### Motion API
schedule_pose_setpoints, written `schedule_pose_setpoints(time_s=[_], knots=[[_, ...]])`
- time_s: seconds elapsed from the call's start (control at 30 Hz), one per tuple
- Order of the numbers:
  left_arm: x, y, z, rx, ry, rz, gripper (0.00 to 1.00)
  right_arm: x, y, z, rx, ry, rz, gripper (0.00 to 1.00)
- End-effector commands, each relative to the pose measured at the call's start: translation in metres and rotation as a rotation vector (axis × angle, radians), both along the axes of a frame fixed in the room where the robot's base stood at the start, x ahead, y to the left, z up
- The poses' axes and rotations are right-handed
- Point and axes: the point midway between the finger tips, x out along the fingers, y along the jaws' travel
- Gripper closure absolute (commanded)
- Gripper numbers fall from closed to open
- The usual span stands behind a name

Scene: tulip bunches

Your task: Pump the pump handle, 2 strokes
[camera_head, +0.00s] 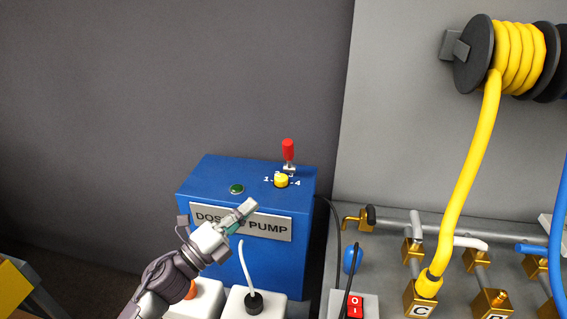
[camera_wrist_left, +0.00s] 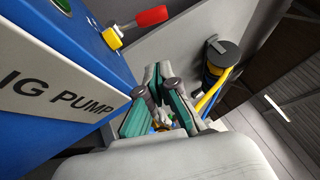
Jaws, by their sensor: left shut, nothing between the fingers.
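The blue dosing pump box (camera_head: 300,195) stands against the grey wall in the head view. Its red-gripped handle (camera_head: 288,150) rises from the top, behind a yellow knob (camera_head: 281,181) with number marks. The red handle also shows in the left wrist view (camera_wrist_left: 151,16), near the yellow knob (camera_wrist_left: 112,38). My left gripper (camera_head: 247,208) is in front of the box's sign, below and left of the handle and apart from it. Its fingers (camera_wrist_left: 160,88) are shut and empty. My right gripper is not in view.
A dark green button (camera_head: 237,189) sits on the box top. White containers (camera_head: 245,302) stand below. To the right are a yellow hose (camera_head: 470,170) on a reel, brass valves, pipes and a red switch (camera_head: 355,305). The space above the box is clear.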

Motion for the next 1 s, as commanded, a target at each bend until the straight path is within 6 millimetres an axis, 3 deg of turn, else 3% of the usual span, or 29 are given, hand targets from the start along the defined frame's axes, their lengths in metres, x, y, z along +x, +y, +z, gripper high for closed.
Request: schedule_pose_setpoints(time_s=[0.27,0.7,1.0], knots=[[0.010,-0.010,0.007,-0.003,-0.001,-0.001,1.00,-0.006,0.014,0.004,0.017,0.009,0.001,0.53],[0.068,-0.073,0.032,-0.002,-0.002,-0.002,1.00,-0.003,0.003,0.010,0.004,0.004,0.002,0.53],[0.101,-0.070,0.041,0.000,0.000,0.000,1.00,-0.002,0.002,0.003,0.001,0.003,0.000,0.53]])
